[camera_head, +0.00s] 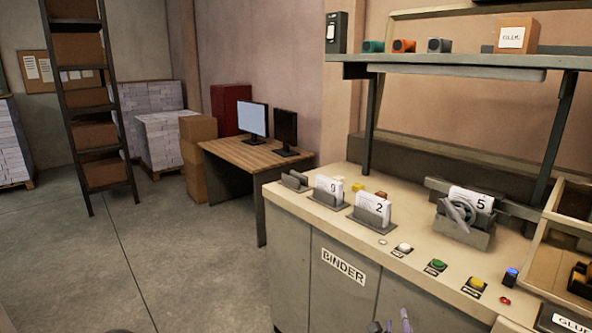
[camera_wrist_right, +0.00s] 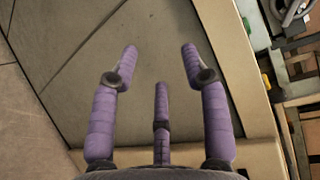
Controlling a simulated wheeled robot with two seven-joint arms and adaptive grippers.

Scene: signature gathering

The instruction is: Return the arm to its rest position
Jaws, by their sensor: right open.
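My right gripper (camera_head: 392,326) shows only as purple fingertips at the bottom edge of the head view, in front of the binder bench (camera_head: 300,205). In the right wrist view the gripper (camera_wrist_right: 160,62) has its purple fingers spread apart, with nothing between them.
The bench top carries paper holders marked 9 (camera_head: 328,190) and 2 (camera_head: 372,208), a clamp (camera_head: 462,218) with papers marked 5, and a row of buttons (camera_head: 437,264). A shelf (camera_head: 450,61) stands above. Open floor (camera_head: 180,250) lies to the left.

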